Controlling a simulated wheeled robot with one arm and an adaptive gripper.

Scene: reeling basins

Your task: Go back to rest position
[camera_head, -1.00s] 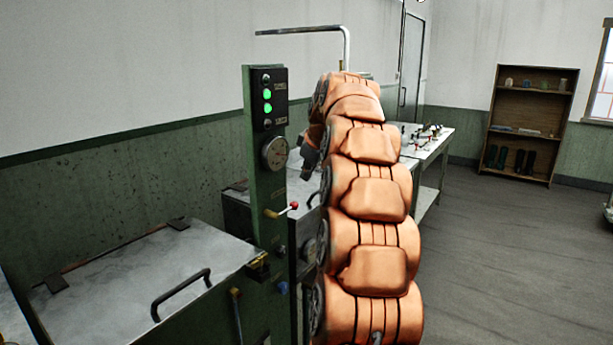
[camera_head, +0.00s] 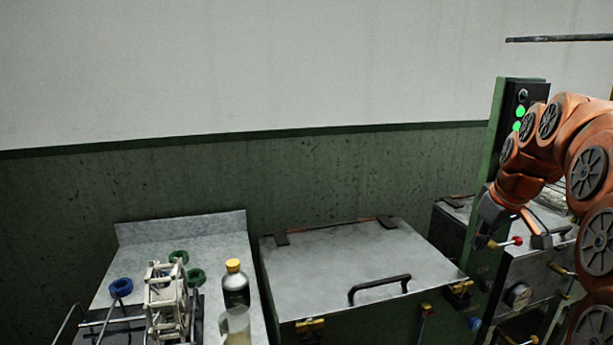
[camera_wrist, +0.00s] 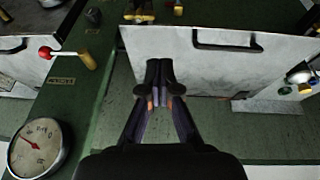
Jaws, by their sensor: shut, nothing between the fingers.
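My gripper (camera_wrist: 159,80) is shut and empty in the wrist view, its two dark fingers meeting near the middle. Below them are green machine sides and a pale metal lid (camera_wrist: 215,75) with a dark handle. In the head view my orange arm stands at the right edge, bent, with the gripper end hanging in front of the green control post (camera_head: 494,130). A red-tipped lever (camera_head: 517,241) is close by it in that view; whether they touch I cannot tell. The lever's red knob (camera_wrist: 45,52) is left of the fingers in the wrist view.
A closed basin lid (camera_head: 345,262) with a black handle lies left of the arm. A grey table (camera_head: 220,237) at the lower left holds a white reel frame (camera_head: 165,300), coloured rings and a yellow-capped bottle (camera_head: 236,285). A gauge (camera_wrist: 38,148) is at the wrist view's lower left.

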